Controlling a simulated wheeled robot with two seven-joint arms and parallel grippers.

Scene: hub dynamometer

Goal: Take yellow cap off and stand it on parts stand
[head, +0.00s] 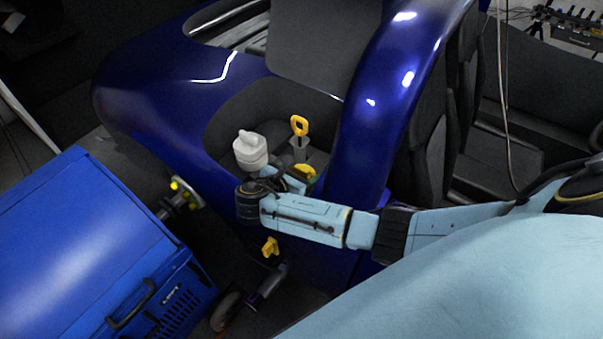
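My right arm comes in from the right across the blue vehicle body. Its gripper (288,179) is low in the dark recess, beside a small yellow part (308,172) that looks like a cap. I cannot tell whether they touch or whether the fingers are open, since the wrist hides them. A second yellow piece (270,247), winged in shape, shows below my forearm; which one is the task's cap is unclear. A yellow loop handle (299,125) stands upright on a grey neck behind the gripper. I cannot make out a parts stand. My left gripper is out of view.
A white bottle-like container (250,150) stands close left of my gripper. The blue dynamometer cabinet (90,250) fills the lower left, its hub flange (184,194) with yellow studs facing the vehicle (160,100). A caster wheel (227,311) is on the floor.

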